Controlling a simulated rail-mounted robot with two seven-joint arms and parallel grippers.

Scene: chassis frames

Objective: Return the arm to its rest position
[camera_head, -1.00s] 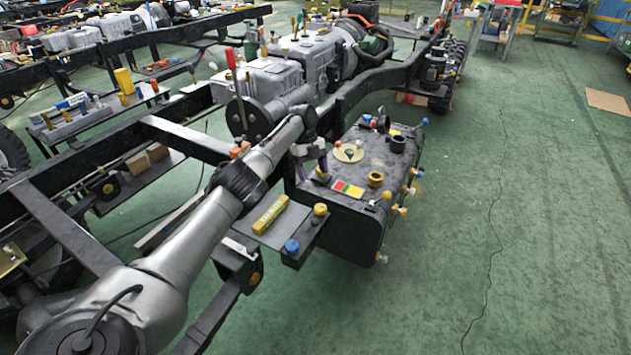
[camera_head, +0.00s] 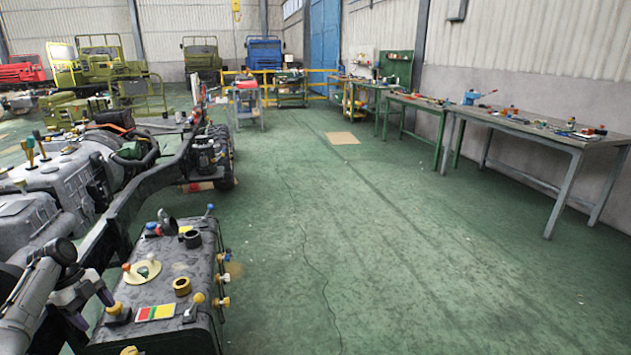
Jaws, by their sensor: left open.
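My left arm (camera_head: 31,302) comes in from the lower left, silver with a dark wrist joint. My left gripper (camera_head: 92,308) is open, at the left edge of the dark tank (camera_head: 205,258) on the chassis side. Its fingers are close to a yellow knob (camera_head: 117,309) on the tank top; I cannot tell whether they touch it. I see nothing held between them. My right arm and gripper are not in view.
The chassis frame (camera_head: 128,205) with a grey engine (camera_head: 75,175) runs along the left. Several fittings stand on the tank. Workbenches (camera_head: 540,135) line the right wall. The green floor (camera_head: 400,270) between is clear, apart from a flat cardboard piece (camera_head: 342,138).

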